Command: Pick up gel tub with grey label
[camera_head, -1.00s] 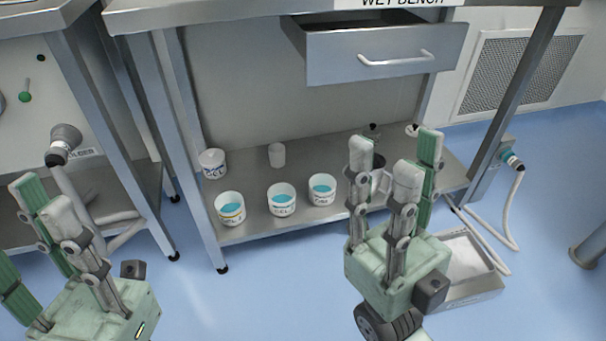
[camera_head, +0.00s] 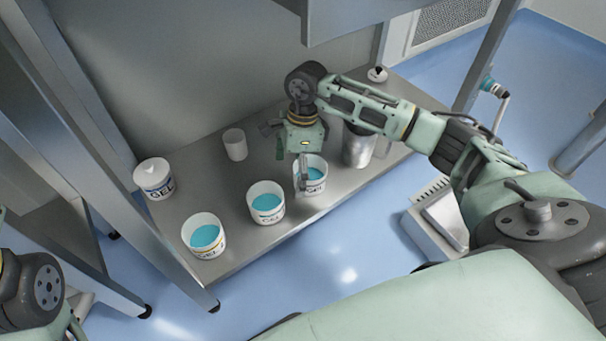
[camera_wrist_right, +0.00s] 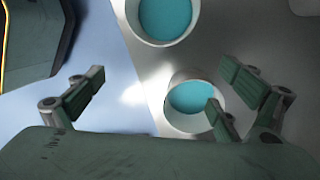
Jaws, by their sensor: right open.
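Three open white tubs of teal gel stand in a row along the front of the steel shelf: a left tub (camera_head: 204,238), a middle tub (camera_head: 266,203) and a right tub (camera_head: 316,177). The label tints are too small to tell which is grey. My right gripper (camera_head: 291,164) is open and empty, pointing down at the right tub; one finger overlaps it in the head view. In the right wrist view, what looks like this tub (camera_wrist_right: 190,122) lies nearer the right-hand finger of my open gripper (camera_wrist_right: 160,85). My left gripper is out of view.
A metal jug (camera_head: 357,148) is close right of the right tub. The drawer (camera_head: 345,15) overhangs the shelf. A grey tray-like unit (camera_head: 440,220) is on the floor.

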